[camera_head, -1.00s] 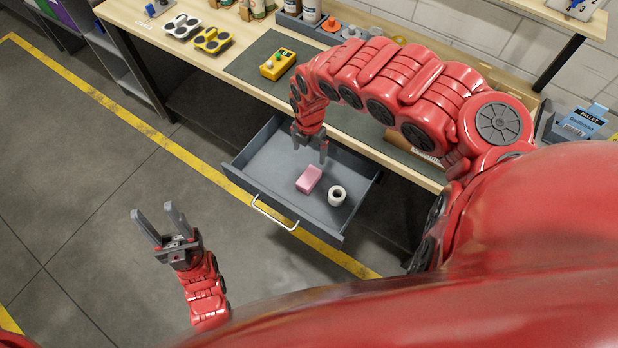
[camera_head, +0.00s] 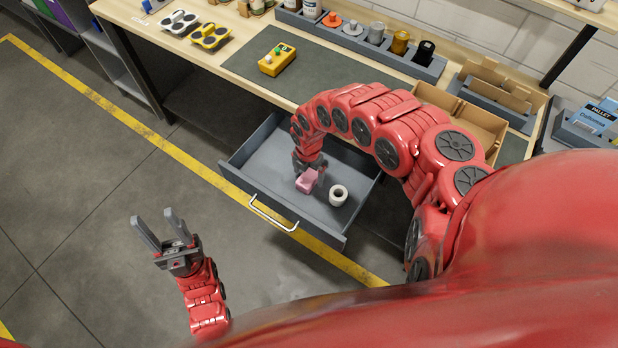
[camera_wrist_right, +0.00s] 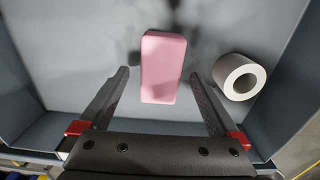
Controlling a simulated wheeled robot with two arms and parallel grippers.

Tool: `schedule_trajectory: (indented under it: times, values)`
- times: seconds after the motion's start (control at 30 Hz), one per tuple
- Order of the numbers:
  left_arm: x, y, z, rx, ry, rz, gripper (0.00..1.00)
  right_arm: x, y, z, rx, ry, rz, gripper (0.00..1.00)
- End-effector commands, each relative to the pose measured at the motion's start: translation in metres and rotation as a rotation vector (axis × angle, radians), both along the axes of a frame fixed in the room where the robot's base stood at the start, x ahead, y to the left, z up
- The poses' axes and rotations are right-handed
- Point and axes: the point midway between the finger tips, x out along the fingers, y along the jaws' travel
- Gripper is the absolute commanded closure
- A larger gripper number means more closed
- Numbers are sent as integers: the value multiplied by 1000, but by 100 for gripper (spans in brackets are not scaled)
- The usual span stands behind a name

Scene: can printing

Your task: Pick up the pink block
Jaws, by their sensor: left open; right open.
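The pink block (camera_head: 307,182) lies on the floor of the open grey drawer (camera_head: 262,172), left of a white tape roll. My right gripper (camera_head: 309,168) is down in the drawer at the block, partly hiding it in the head view. In the right wrist view the pink block (camera_wrist_right: 162,66) lies ahead, with its near end between the open fingers of my right gripper (camera_wrist_right: 163,80). Gaps show between both fingers and the block. My left gripper (camera_head: 159,230) is open and empty above the floor, away from the drawer.
The white tape roll (camera_head: 338,195) lies close to the block; it also shows in the right wrist view (camera_wrist_right: 239,76), just right of the right finger. The drawer walls surround the right gripper. A yellow button box (camera_head: 277,60) stands on the workbench (camera_head: 230,70) above.

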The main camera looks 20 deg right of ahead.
Motion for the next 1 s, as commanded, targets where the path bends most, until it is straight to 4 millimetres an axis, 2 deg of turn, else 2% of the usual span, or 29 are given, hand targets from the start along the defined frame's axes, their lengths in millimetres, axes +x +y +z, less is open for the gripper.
schedule_trajectory:
  times: [0.2, 0.53, 0.57, 1.0]
  values:
    - [0, 0, 4, 0, 0, 0, 50, -2, 3, -24, 4, 2, -1, 3]
    - [0, 0, 4, 0, 0, 0, 50, -1, 0, -28, -1, -1, 0, 3]
    - [0, 0, 4, 0, 0, 0, 50, -1, 0, -28, 0, 0, 0, 6]
    - [0, 0, 4, 0, 0, 0, 50, -1, 1, -28, -1, 1, -1, 85]
